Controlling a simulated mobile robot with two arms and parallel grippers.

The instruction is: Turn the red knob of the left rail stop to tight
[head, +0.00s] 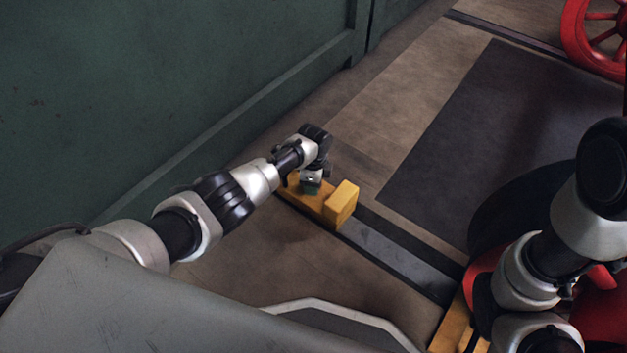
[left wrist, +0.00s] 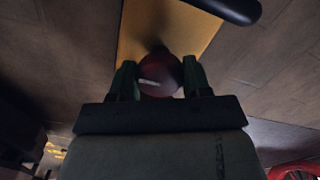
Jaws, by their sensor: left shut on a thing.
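The left rail stop (head: 342,204) is a yellow block on a yellow base, sitting on the dark rail in the middle of the head view. My left gripper (head: 311,187) reaches down onto its base, behind the raised block. In the left wrist view, the red knob (left wrist: 160,75) sits between the two green fingers of my left gripper (left wrist: 159,82), which are shut on it. A pale mark shows on the knob. The yellow base (left wrist: 165,25) shows behind it. The knob is hidden in the head view. My right gripper is out of view; only its arm shows.
The rail (head: 400,262) runs along the floor toward a second yellow piece (head: 452,325) at the lower right. A green wall (head: 180,90) stands close to the left arm. A red spoked wheel (head: 600,35) is at the top right. A dark mat (head: 490,130) lies clear.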

